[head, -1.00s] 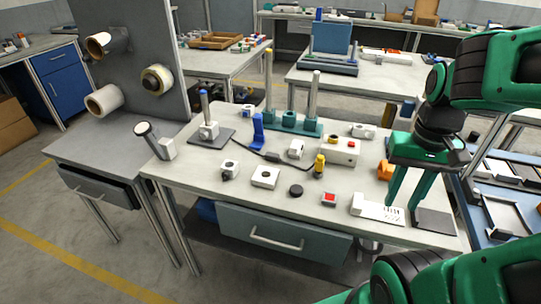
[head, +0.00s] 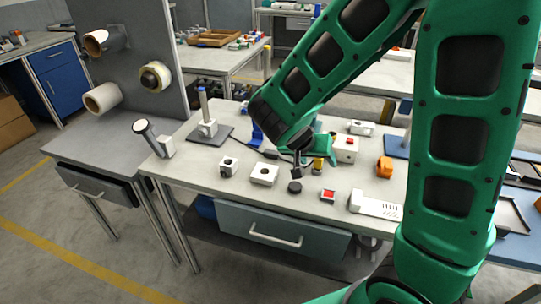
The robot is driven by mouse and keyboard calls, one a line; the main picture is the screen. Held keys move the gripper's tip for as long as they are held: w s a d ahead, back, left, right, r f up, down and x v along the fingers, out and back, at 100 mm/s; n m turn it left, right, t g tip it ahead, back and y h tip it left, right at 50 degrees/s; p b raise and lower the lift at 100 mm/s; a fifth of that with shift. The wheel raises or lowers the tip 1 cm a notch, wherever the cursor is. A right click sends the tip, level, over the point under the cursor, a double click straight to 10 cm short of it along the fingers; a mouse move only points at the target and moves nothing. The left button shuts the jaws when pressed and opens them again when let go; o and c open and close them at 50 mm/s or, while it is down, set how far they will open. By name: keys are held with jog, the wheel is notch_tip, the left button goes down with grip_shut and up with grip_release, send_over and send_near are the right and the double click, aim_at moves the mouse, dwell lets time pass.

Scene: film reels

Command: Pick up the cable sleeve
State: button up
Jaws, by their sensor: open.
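I cannot tell for sure which small part is the cable sleeve. A black cable (head: 279,157) lies on the workbench, running from a blue upright holder (head: 257,134) towards a small yellow-topped part (head: 318,164). My gripper (head: 298,172) is open, low over the middle of the bench beside the yellow-topped part. My arm and hand hide part of the cable and the parts behind it. I cannot tell whether the fingers touch anything.
Near my gripper are a white block with a hole (head: 264,174), a black disc (head: 295,187), a red-topped button box (head: 328,195) and a white box with a red button (head: 346,149). An orange part (head: 384,167) stands right.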

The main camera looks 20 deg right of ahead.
aim_at(271, 152)
jog(key=w+a+t, duration=0.1)
jog(key=a, duration=0.1)
jog(key=w+a+f+t+h, duration=0.1)
jog(key=w+a, duration=0.1)
jog(key=w+a+f+t, duration=0.1)
jog(key=a, duration=0.1)
jog(key=shift+w+a+h, duration=0.3)
jog(key=shift+a, duration=0.05)
jog(key=a+t, duration=0.1)
jog(key=a, duration=0.1)
jog(key=w+a+t, duration=0.1)
jog(key=a, duration=0.2)
jog(key=w+a+f+t, duration=0.1)
jog(key=a, duration=0.2)
jog(key=shift+w+a+t, duration=0.15)
jog(key=shift+t, duration=0.25)
jog(key=x, duration=1)
jog(key=shift+w, duration=0.3)
jog(key=shift+c, duration=0.6)
jog(key=c, duration=1)
